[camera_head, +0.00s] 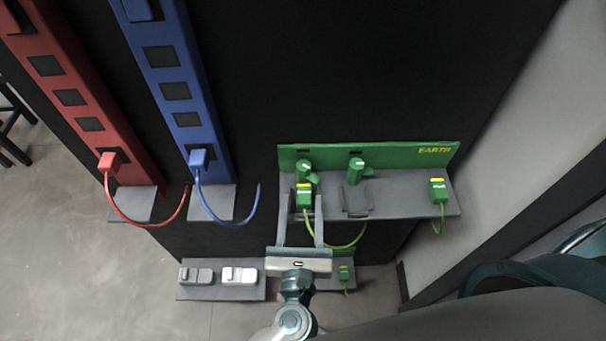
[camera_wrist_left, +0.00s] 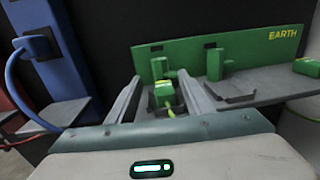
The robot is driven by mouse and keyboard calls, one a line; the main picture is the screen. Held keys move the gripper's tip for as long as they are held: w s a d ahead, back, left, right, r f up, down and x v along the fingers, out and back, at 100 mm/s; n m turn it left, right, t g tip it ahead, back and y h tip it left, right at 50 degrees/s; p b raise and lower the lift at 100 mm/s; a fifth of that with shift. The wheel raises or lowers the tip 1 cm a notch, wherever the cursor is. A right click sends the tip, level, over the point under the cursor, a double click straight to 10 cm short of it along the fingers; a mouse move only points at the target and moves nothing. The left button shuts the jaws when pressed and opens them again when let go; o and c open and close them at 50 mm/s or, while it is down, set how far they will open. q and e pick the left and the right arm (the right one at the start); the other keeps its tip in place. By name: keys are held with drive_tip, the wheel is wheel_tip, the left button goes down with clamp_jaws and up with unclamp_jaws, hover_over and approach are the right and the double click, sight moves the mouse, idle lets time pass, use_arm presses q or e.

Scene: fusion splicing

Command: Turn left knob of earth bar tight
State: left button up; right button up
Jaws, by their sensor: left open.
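The green earth bar (camera_head: 400,156), marked EARTH, is fixed to the dark panel above a grey shelf. Its left knob (camera_head: 306,168) is green and stands behind a green plug (camera_head: 304,198) with a yellow top and a yellow-green cable. The right knob (camera_head: 356,170) stands apart to the right. My left gripper (camera_head: 301,193) is open, its fingers on either side of the plug, pointing toward the left knob. The left wrist view shows the plug (camera_wrist_left: 164,93) between the fingers, with the left knob (camera_wrist_left: 159,68) just behind. Finger contact is unclear. My right gripper is out of view.
Another green plug (camera_head: 437,189) sits at the shelf's right end. Red (camera_head: 83,98) and blue (camera_head: 178,90) bars with plugs and looping cables stand left.

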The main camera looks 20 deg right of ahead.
sight(303, 175)
use_arm(q)
drive_tip(key=p+x, duration=0.1)
drive_tip(key=x, duration=0.6)
drive_tip(key=shift+w+d, duration=0.1)
drive_tip(key=shift+w, duration=0.2)
drive_tip(key=shift+c, duration=0.3)
drive_tip(key=c, duration=1)
